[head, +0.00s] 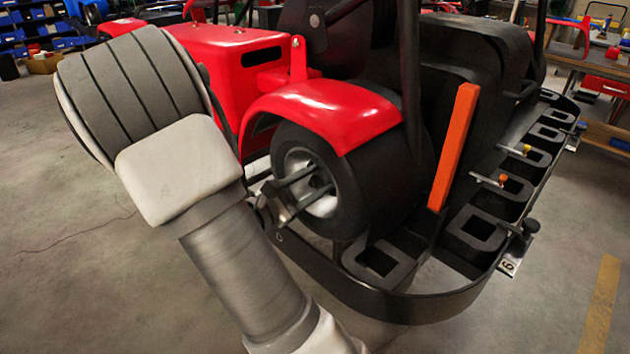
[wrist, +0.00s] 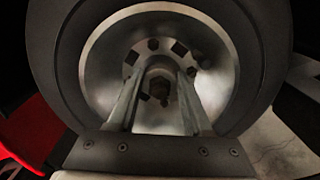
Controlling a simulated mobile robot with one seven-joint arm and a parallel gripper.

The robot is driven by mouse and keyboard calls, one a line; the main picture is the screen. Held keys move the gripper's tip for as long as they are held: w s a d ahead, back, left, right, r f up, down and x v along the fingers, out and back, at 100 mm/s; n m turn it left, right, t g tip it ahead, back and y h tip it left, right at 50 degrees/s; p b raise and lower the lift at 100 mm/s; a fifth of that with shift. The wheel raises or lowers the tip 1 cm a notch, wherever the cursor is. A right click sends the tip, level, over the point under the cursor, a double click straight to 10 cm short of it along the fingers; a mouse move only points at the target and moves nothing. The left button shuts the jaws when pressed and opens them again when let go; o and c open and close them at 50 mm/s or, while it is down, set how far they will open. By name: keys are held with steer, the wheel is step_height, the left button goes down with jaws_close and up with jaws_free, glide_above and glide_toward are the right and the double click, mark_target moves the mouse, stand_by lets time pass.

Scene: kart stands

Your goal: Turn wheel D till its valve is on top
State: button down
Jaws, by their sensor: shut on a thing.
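A kart wheel with a black tyre (head: 358,185) and silver rim sits under a red fender in the head view. No letter shows on it, so I cannot read whether it is wheel D. It also fills the wrist view (wrist: 55,60), face on, with several dark bolts around its hub (wrist: 160,74). My gripper (head: 318,187) reaches into the rim. In the wrist view its two fingers (wrist: 169,74) are shut on the hub, one on each side. I cannot make out the valve; the fingers and gripper body hide the lower rim.
The red fender (head: 325,108) arches close over the wheel. A black bumper rail (head: 405,305) with slotted plates runs below and to the right. An orange bar (head: 455,145) stands right of the wheel. Open concrete floor (head: 70,220) lies to the left.

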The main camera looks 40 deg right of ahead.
steer(key=shift+r+n+p, duration=0.15)
steer(key=shift+n+p, duration=0.15)
steer(key=shift+p, duration=0.3)
steer(key=n+p, duration=0.1)
steer(key=p, duration=0.2)
steer(key=shift+r+n, duration=0.15)
steer(key=shift+n, duration=0.25)
steer(key=n+p, duration=0.4)
steer(key=p, duration=0.2)
steer(key=shift+w+n, duration=0.15)
steer(key=shift+n, duration=0.15)
steer(key=n+p, duration=0.5)
steer(key=shift+w+p, duration=0.1)
steer(key=shift+p, duration=0.2)
steer(key=shift+a+f+n+p, duration=0.1)
steer(key=shift+f+n+p, duration=0.25)
steer(key=shift+n+p, duration=0.75)
steer(key=shift+f+n, duration=0.1)
steer(key=shift+n, duration=0.2)
steer(key=c, duration=0.7)
jaws_free()
steer(key=shift+o, duration=0.2)
